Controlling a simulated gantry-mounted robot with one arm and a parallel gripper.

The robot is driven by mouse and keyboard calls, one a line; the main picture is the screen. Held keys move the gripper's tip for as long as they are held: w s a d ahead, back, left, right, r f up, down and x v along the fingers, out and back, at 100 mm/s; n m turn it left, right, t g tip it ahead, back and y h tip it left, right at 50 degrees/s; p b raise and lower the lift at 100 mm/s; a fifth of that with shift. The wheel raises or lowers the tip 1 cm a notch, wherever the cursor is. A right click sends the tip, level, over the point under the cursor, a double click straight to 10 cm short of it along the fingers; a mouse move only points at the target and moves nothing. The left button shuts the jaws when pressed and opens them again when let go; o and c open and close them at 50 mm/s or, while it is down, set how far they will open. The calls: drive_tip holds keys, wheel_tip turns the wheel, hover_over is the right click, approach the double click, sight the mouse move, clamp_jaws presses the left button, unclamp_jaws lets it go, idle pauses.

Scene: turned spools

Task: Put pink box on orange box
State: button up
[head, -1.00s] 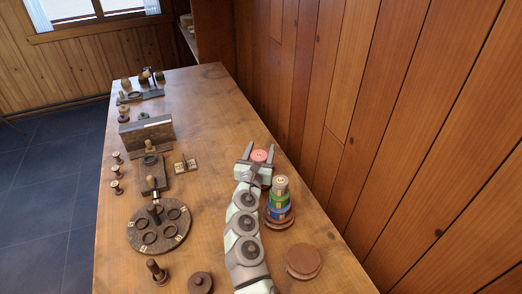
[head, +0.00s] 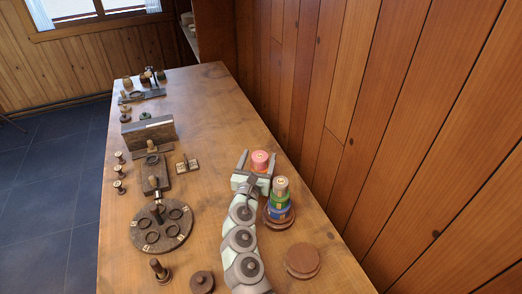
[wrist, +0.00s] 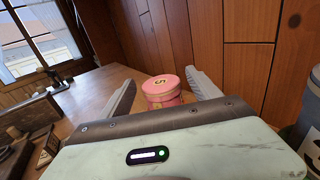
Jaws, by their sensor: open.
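The pink box (head: 260,159) is a round lidded tin on the right part of the bench, beyond a stack of boxes. In the wrist view the pink box (wrist: 162,88) shows between the two fingers, its lid and part of its side visible and its lower part hidden by my gripper. My gripper (head: 258,157) is open, one finger on each side of the box. The wrist view shows my gripper (wrist: 160,84) with a gap beside the box on the right.
A stack stands right of my wrist: a cream-lidded box (head: 280,184) over a green box (head: 279,198) and a blue one (head: 280,211), on a round wooden base. Wooden discs (head: 302,260) lie nearer. A round holed board (head: 143,238) is at left. The far bench middle is clear.

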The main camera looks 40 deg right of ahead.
sight(258, 160)
drive_tip(key=shift+p+v, duration=0.3)
drive_tip(key=shift+v, duration=1.3)
